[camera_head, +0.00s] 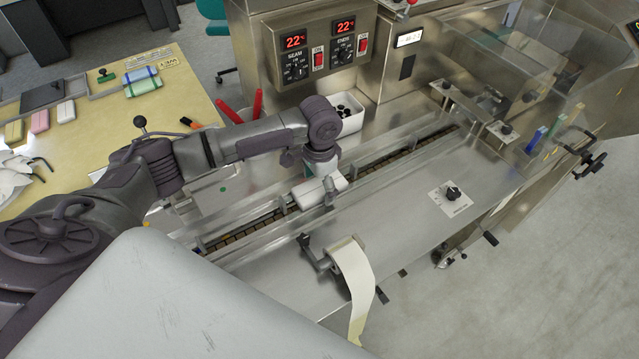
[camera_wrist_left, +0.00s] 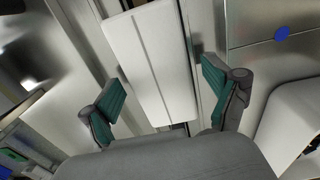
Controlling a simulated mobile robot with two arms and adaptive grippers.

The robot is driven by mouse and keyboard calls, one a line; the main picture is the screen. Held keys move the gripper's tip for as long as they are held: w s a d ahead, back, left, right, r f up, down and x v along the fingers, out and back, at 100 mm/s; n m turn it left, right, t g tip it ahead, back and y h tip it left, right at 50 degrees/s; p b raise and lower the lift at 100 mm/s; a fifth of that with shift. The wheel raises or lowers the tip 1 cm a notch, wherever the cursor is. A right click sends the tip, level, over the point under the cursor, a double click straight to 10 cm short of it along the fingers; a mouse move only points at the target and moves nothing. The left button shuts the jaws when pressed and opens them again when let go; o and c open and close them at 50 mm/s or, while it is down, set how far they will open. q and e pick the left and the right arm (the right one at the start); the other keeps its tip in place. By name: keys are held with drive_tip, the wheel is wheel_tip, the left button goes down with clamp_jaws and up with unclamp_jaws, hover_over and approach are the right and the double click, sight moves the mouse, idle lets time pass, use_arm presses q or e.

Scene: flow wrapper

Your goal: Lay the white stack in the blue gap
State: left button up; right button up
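The white stack (camera_head: 312,193) is a pale block with a seam along its length, lying over the infeed channel in the head view. In the left wrist view the white stack (camera_wrist_left: 150,65) runs lengthwise between my fingers. My left gripper (camera_head: 324,182) is low over the stack. In the left wrist view my left gripper (camera_wrist_left: 164,88) is open, its green-padded fingers on both sides of the stack with small gaps showing. I cannot make out a blue gap; the arm and stack hide part of the channel. My right gripper is not in view.
The channel's metal rails (camera_head: 400,150) run diagonally across the machine. A white bin (camera_head: 350,118) stands behind the arm. A film strip (camera_head: 354,280) hangs at the front. The yellow table (camera_head: 90,125) at left holds small packs. The metal deck (camera_head: 400,225) right of the channel is mostly clear.

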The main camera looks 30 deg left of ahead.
use_arm(q)
wheel_tip(320, 180, up, 12)
idle(0.7)
idle(0.4)
